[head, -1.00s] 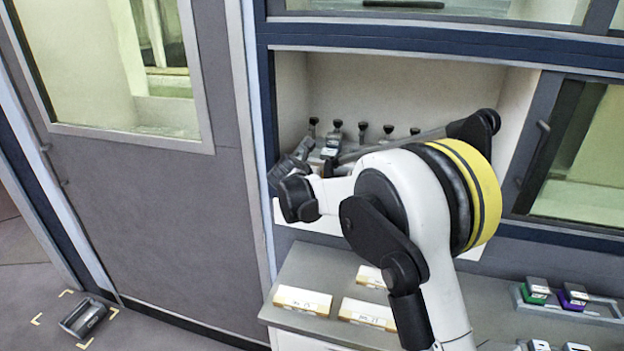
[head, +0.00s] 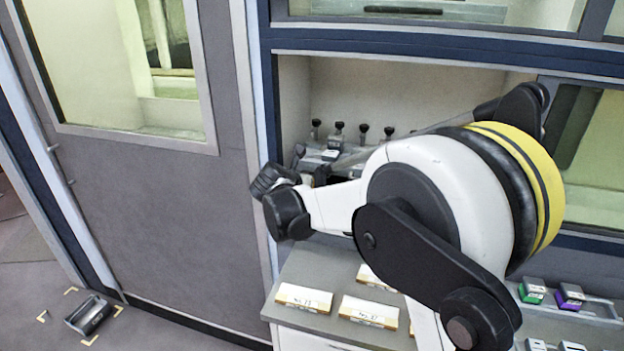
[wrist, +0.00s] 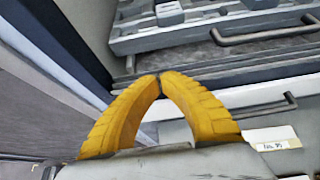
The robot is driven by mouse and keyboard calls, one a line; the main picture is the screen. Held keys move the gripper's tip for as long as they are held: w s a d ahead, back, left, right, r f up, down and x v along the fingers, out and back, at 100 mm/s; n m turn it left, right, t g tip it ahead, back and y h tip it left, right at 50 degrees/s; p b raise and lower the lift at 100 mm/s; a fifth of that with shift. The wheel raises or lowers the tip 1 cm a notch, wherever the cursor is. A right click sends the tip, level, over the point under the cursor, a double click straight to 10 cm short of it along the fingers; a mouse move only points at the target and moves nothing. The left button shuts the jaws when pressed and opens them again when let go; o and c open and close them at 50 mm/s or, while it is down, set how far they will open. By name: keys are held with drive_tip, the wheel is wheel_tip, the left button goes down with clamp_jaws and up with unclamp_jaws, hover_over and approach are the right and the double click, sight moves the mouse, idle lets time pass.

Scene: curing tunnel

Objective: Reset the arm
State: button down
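In the wrist view, my gripper (wrist: 159,80) has two ribbed yellow fingers. Their tips meet, and nothing is held between them. A grey tray or rack with a dark handle (wrist: 265,34) lies beyond the fingertips, and a drawer front with a handle is below it. In the head view, my arm reaches across the front of an open bay (head: 400,80) in the cabinet wall. Its dark wrist end is at the bay's lower left corner. The yellow fingers cannot be made out there.
Several black-knobbed clamps (head: 338,132) stand inside the bay. White labelled boxes (head: 303,299) lie on the grey shelf below. Green and purple-marked blocks (head: 533,290) sit in a rack at right. A grey device (head: 88,316) lies on the floor within corner marks. A grey door (head: 165,220) is at left.

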drive_tip(key=s+d+r+m+g+y+b, duration=0.1)
drive_tip(key=s+d+r+m+g+b, duration=0.1)
drive_tip(key=s+d+m, duration=0.7)
drive_tip(key=s+d+r+m+g+b, duration=0.1)
drive_tip(key=s+d+m, duration=0.45)
drive_tip(key=s, duration=0.55)
drive_tip(key=s+d+f+m+y+b, duration=0.1)
drive_tip(key=s+f+m, duration=0.2)
drive_tip(key=s+m, duration=0.3)
drive_tip(key=s+d+f+m+g+y+b, duration=0.1)
drive_tip(key=s+f+m, duration=0.1)
drive_tip(key=s+m, duration=0.4)
drive_tip(key=s+d+f+m+b, duration=0.1)
drive_tip(key=s+d+f+m, duration=0.1)
drive_tip(key=s+m, duration=0.4)
drive_tip(key=s+f, duration=0.1)
drive_tip(key=s, duration=0.2)
drive_tip(key=shift+f+y, duration=0.35)
drive_tip(key=shift+y, duration=0.05)
